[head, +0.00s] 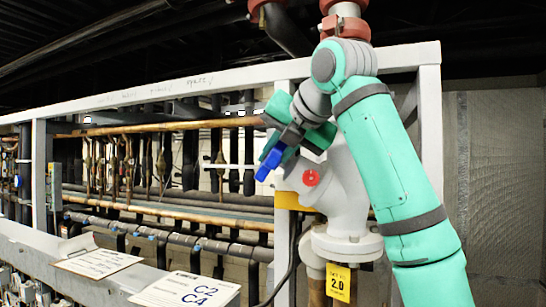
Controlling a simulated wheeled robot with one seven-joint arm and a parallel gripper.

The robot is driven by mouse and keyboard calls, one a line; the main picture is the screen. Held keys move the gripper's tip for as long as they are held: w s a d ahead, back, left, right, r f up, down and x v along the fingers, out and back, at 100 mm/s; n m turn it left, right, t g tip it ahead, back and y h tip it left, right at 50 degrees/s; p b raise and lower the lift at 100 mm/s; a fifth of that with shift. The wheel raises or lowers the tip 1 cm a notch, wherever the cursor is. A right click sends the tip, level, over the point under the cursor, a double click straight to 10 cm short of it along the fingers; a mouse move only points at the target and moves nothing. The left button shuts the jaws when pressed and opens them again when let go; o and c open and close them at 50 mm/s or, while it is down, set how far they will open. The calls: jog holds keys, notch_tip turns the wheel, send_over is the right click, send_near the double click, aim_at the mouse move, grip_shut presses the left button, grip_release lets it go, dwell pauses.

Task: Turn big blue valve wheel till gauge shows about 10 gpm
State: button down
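My gripper (276,150) is at the end of my raised teal and grey arm, in front of the white valve body (343,190). A small blue piece (270,164) shows at the gripper's lower end. I cannot tell whether it is a fingertip or part of the blue valve wheel. No full blue wheel is plainly in view, and no gauge face can be made out. A small red round part (311,178) sits on the white body just right of the gripper. The finger gap is too small and overlapped to read.
A white frame post (431,140) stands right of the valve. Rusty pipes (165,203) run behind the frame at left. Signs (187,292) lie on the ledge at lower left. A pipe with red couplings (345,28) rises above.

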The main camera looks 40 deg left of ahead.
jog(key=shift+g, duration=0.6)
jog(key=shift+n+g+h, duration=0.3)
jog(key=shift+g, duration=0.1)
jog(key=c, duration=1.9)
grip_release()
jog(key=v, duration=1)
jog(key=shift+s+d+r, duration=0.15)
jog(key=shift+d, duration=0.15)
